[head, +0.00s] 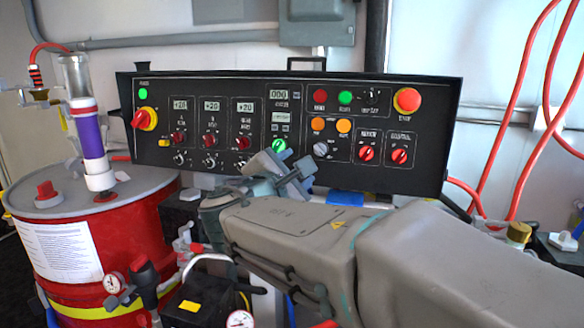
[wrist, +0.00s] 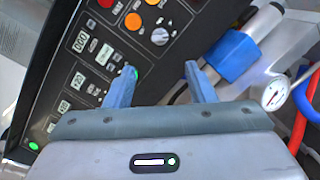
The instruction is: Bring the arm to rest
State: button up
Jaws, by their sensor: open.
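My gripper (head: 287,172) is at the end of my grey arm, in front of the lower middle of a black control panel (head: 215,98). In the wrist view its two blue-grey fingers (wrist: 162,88) stand apart with nothing between them, over the panel face (wrist: 65,100). One fingertip lies close to the lit green button (head: 279,145) in the head view; I cannot tell whether it touches. Part of the panel's lower edge is hidden behind the gripper and arm.
A red drum (head: 115,240) with a purple-filled column (head: 89,140) stands at the left. Gauges (head: 240,319) and hoses sit low in front. Red hoses (head: 522,90) hang at the right. A blue fitting and a gauge (wrist: 275,94) are beside the gripper in the wrist view.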

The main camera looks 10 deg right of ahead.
jog(key=s+d+f+m+g+y+p, duration=0.2)
jog(key=s+d+f+m+g+p, duration=0.65)
jog(key=s+d+m, duration=0.25)
jog(key=s+a+f+m+g+y+p, duration=0.3)
jog(key=s+a+m+y+p, duration=0.1)
jog(key=s+m, duration=0.6)
jog(key=y+p, duration=0.1)
jog(key=y, duration=0.1)
jog(key=shift+s+g+y, duration=0.15)
jog(key=shift+g+y, duration=0.15)
jog(key=shift+g, duration=0.05)
